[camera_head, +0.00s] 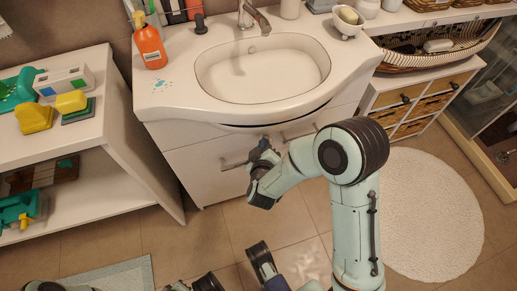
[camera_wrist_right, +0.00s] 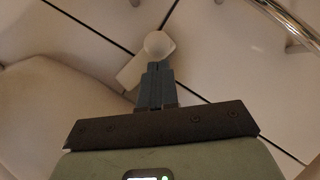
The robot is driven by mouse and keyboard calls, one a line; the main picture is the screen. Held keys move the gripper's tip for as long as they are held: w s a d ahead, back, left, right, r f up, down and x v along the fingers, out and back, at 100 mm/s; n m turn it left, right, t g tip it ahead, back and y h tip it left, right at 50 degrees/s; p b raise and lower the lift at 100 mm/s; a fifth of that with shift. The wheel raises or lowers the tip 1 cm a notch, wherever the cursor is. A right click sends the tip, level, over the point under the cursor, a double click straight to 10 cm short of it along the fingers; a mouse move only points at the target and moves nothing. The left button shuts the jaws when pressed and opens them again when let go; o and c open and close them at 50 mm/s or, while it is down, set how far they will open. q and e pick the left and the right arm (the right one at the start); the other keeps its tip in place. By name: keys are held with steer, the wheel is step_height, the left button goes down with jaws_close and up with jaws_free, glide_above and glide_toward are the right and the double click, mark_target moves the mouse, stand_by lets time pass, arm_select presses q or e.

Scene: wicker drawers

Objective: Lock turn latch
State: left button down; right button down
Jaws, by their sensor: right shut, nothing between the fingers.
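In the right wrist view a pale latch with a round knob (camera_wrist_right: 157,43) and a flat plate (camera_wrist_right: 133,70) sits on a panel. My right gripper (camera_wrist_right: 156,72) has its fingers together, with nothing between them. Its tips are just below the knob in the picture; I cannot tell whether they touch it. In the head view my right gripper (camera_head: 257,160) is in front of the cabinet (camera_head: 205,165) under the sink. The latch cannot be made out there. Dark parts of my own show at the bottom edge, but I cannot make out the left gripper's fingers.
The sink (camera_head: 262,75) is above the cabinet, with an orange bottle (camera_head: 150,45) on its left. A white shelf (camera_head: 110,125) stands at left and a wicker drawer unit (camera_head: 425,100) at right. A round rug (camera_head: 435,215) lies on open floor.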

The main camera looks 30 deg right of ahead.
steer(key=shift+d+f, duration=0.2)
arm_select(q)
steer(key=shift+s+f, duration=0.2)
steer(key=shift+s, duration=0.05)
steer(key=shift+t, duration=0.3)
steer(key=r+p, duration=0.1)
steer(key=w+r, duration=0.1)
steer(key=d+r+p, duration=0.1)
steer(key=r, duration=0.1)
steer(key=shift+w+d+p, duration=0.1)
steer(key=shift+w+p, duration=0.2)
arm_select(e)
steer(key=shift+d+f+n+h, duration=0.25)
steer(key=shift+n+h, duration=0.2)
steer(key=shift+n, duration=0.1)
steer(key=shift+d+f+n+h, duration=0.25)
steer(key=shift+n+h, duration=0.2)
steer(key=shift+n, duration=0.1)
arm_select(q)
steer(key=shift+r, duration=0.1)
